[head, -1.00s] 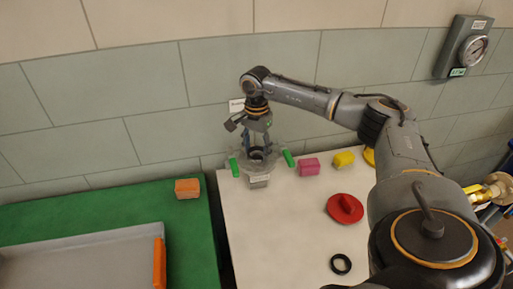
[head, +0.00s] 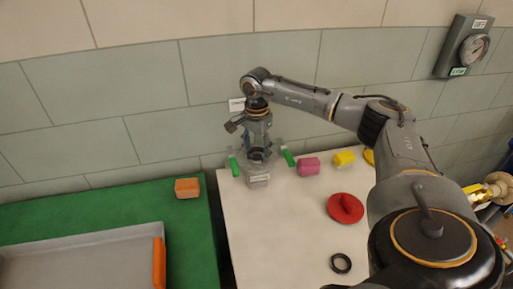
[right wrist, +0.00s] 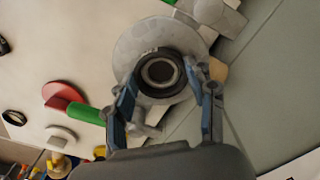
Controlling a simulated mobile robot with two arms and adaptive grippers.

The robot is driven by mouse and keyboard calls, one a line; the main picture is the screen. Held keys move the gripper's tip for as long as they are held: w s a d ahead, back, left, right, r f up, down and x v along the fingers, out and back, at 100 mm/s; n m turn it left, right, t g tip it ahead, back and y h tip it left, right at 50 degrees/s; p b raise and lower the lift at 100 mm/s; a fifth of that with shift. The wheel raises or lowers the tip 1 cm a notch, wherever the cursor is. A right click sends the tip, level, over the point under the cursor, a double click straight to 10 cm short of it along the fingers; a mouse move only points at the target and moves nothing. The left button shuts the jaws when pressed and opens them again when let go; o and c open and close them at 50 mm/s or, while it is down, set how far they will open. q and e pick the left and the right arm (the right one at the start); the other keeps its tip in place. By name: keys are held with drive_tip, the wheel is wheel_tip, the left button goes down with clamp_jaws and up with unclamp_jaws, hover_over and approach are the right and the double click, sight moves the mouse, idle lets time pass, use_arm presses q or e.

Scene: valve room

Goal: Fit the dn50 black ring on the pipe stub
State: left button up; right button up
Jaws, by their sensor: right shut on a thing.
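My right gripper (head: 258,152) points down at the grey pipe flange and stub at the back edge of the white table. In the right wrist view its two blue-grey fingers (right wrist: 164,90) are shut on a black ring (right wrist: 160,73). The ring lies over the round stub opening, in front of the pale flange disc (right wrist: 128,46). It looks about centred on the stub; I cannot tell how far down it sits. A second black ring (head: 341,263) lies on the front of the white table. My left gripper does not show.
A red disc with a knob (head: 345,208), a pink block (head: 308,167) and a yellow block (head: 344,158) stand on the white table (head: 270,235). Green bars flank the flange. An orange block (head: 187,188) and a grey tray (head: 85,240) are on the green table.

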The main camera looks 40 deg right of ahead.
drive_tip(key=o, duration=1)
drive_tip(key=o, duration=0.4)
drive_tip(key=shift+r+p, duration=2.8)
drive_tip(key=shift+r, duration=0.75)
